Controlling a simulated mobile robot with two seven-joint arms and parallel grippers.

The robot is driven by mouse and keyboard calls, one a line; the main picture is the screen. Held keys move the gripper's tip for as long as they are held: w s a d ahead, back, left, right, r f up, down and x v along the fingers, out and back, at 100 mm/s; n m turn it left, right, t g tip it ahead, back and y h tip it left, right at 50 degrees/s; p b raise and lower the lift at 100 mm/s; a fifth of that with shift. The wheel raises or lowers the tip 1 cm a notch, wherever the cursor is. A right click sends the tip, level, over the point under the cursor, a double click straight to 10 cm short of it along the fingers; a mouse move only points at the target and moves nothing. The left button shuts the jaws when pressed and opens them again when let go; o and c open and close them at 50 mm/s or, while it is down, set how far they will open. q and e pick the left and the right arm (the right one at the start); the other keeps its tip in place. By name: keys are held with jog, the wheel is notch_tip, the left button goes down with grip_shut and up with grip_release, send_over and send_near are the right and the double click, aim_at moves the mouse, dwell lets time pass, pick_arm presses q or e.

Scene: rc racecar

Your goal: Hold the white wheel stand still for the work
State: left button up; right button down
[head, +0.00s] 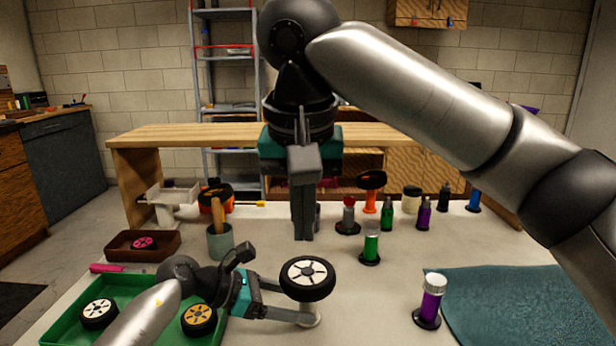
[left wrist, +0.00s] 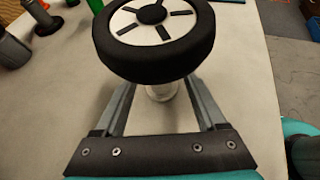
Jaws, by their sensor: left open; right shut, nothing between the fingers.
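The white wheel stand (head: 308,315) is mostly hidden under a black-tyred wheel with a white hub (head: 307,278) that rests on top of it. Its post also shows under the wheel in the left wrist view (left wrist: 160,92). My left gripper (head: 290,302) is open at the stand, below the wheel. In the left wrist view its two fingers (left wrist: 158,95) lie either side of the post with gaps, not closed on it. My right gripper (head: 304,236) is shut and empty, pointing down above the table behind the wheel.
A green tray (head: 62,318) with a white-hubbed wheel (head: 98,313) and an orange-hubbed wheel (head: 199,319) is at left. A brown tray (head: 120,246) and grey cup (head: 220,242) stand behind. Several bottles, including a green one (head: 371,245), and a teal mat (head: 530,305) are right.

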pick_arm(q)
jog(key=v, duration=1)
jog(key=shift+a+r, duration=0.1)
jog(key=shift+a, duration=0.15)
jog(key=shift+s, duration=0.15)
